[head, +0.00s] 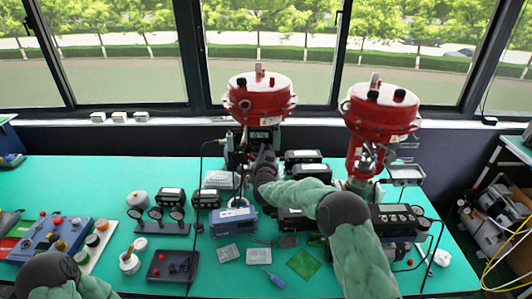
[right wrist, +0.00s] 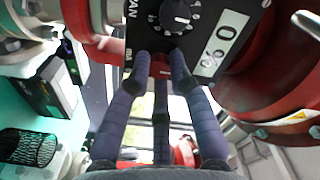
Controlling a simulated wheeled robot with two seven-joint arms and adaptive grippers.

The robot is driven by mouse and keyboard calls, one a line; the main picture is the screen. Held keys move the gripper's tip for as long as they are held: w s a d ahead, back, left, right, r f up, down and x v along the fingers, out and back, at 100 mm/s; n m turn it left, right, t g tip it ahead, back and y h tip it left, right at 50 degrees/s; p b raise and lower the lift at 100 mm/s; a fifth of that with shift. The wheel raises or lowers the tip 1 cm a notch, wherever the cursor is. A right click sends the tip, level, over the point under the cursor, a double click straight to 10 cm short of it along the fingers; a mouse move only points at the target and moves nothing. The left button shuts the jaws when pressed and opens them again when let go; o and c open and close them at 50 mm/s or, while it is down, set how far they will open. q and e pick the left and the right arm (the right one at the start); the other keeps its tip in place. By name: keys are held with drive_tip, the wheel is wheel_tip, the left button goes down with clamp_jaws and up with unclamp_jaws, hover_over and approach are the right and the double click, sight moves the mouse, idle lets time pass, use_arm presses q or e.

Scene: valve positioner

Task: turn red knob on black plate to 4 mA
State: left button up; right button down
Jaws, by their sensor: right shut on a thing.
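The black plate (right wrist: 142,32) of the positioner fills the top of the right wrist view. It carries a black dial (right wrist: 178,14) with a white pointer and numbers, and a white display (right wrist: 221,42) that seems to read 0 %, tilted. The red knob (right wrist: 160,70) shows at the plate's lower edge, mostly hidden between my fingers. My right gripper (right wrist: 160,62) is shut on it, its fingers around the knob. In the head view my right gripper (head: 265,160) is at the front of the left red actuator's positioner (head: 261,135). My left gripper is out of view.
A second red valve actuator (head: 380,108) stands to the right. Gauges (head: 167,214), black boxes and a blue meter (head: 234,220) crowd the green table (head: 110,170) around my right arm. A blue panel (head: 65,235) lies at left.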

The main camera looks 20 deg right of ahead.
drive_tip(key=shift+f, duration=0.1)
drive_tip(key=c, duration=1.4)
unclamp_jaws()
drive_tip(key=shift+s, duration=0.1)
drive_tip(key=v, duration=1.2)
